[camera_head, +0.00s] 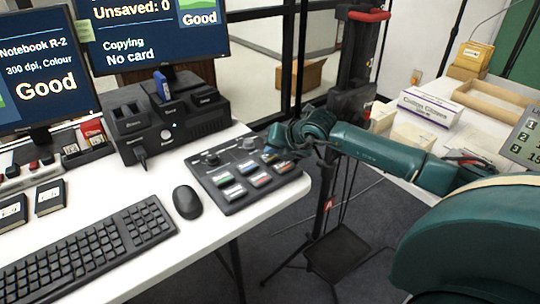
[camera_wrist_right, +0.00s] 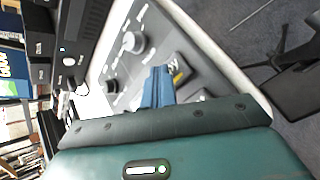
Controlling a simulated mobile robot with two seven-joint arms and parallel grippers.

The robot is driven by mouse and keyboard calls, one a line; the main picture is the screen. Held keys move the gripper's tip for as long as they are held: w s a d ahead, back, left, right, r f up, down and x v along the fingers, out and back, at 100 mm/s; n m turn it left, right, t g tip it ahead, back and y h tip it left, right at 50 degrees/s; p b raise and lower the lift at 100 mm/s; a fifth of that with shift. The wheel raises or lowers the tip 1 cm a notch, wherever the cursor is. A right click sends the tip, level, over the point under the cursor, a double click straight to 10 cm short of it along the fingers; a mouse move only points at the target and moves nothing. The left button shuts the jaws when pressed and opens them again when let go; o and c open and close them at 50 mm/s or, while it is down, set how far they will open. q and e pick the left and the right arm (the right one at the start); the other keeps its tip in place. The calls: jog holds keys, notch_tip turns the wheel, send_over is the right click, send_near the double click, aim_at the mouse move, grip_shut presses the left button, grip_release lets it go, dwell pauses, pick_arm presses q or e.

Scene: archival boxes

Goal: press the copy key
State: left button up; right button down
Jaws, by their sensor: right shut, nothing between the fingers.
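A dark control panel (camera_head: 243,172) with two round knobs and several coloured-label keys lies at the right end of the white desk. My right gripper (camera_head: 270,157) is over the panel's far right part, its arm coming in from the right. In the right wrist view its blue fingers (camera_wrist_right: 159,74) are together and empty, beside a key with a yellow label (camera_wrist_right: 180,69). I cannot tell whether the fingertips touch the panel. The key labels are too small to read, so I cannot tell which is the copy key. My left gripper is not in view.
A black mouse (camera_head: 187,202) and keyboard (camera_head: 90,254) lie left of the panel. A black card-reader unit (camera_head: 170,122) stands behind it. The monitor (camera_head: 150,35) reads "Copying", "No card". A second table (camera_head: 500,92) with boxes is at the right.

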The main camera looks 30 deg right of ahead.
aim_at(272, 158)
dwell(0.5)
jog(key=shift+r+p, duration=0.45)
jog(key=shift+r, duration=0.3)
jog(key=shift+r, duration=0.1)
jog(key=shift+r+p, duration=1.4)
jog(key=shift+r, duration=1.1)
jog(key=shift+a+f, duration=0.1)
